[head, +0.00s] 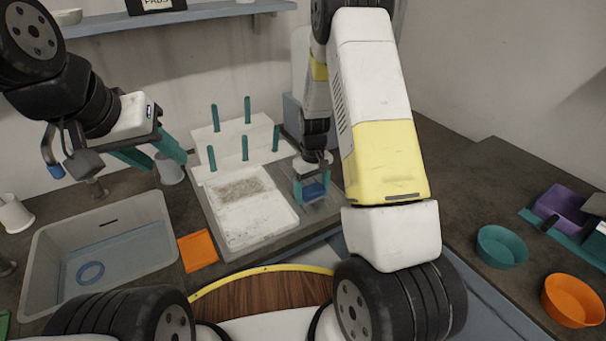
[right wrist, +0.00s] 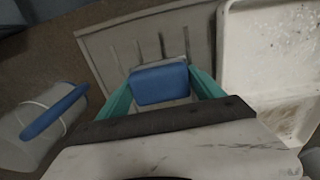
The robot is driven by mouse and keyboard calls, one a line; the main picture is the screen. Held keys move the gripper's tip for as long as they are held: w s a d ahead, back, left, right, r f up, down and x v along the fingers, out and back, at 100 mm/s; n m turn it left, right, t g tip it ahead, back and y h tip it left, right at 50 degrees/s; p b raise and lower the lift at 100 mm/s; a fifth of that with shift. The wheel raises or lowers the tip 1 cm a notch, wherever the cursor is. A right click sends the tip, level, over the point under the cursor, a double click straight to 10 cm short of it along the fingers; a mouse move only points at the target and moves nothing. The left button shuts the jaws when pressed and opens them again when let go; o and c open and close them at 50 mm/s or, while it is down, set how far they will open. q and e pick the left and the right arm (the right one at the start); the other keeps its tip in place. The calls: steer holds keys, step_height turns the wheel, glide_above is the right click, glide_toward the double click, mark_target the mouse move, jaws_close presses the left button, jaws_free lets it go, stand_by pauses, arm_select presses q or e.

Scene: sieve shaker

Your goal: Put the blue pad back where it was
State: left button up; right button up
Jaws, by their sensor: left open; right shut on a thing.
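The blue pad (right wrist: 160,84) is a small blue block between the two teal fingers of my right gripper (right wrist: 165,92) in the right wrist view. In the head view the pad (head: 313,190) shows low between the fingers of my right gripper (head: 312,186), just right of the white tray. The right gripper is shut on it, over a grey slotted plate (right wrist: 120,45). I cannot tell whether the pad touches the plate. My left gripper (head: 152,156) is open and empty, above the back edge of the sink.
A white tray (head: 258,228) with grit lies in front of a white rack (head: 228,135) with teal posts. A sink (head: 50,240) holding a blue ring (head: 90,273) is at left, an orange square (head: 198,250) beside it. Teal (head: 500,246) and orange (head: 572,300) bowls stand at right.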

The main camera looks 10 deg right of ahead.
steer(key=o, duration=1.3)
step_height(320, 180, up, 12)
step_height(320, 180, up, 10)
steer(key=m+t+y, duration=0.1)
steer(key=t, duration=0.1)
glide_above(312, 189)
steer(key=s, duration=0.5)
steer(key=s+a+r+m+t, duration=0.1)
steer(key=s+r+t, duration=0.1)
steer(key=s+r, duration=0.4)
steer(key=s+a+r+m+t+y, duration=0.1)
steer(key=s+r, duration=0.4)
steer(key=s, duration=0.8)
steer(key=shift+r+t, duration=0.35)
steer(key=shift+t, duration=0.25)
steer(key=shift+s+a, duration=0.1)
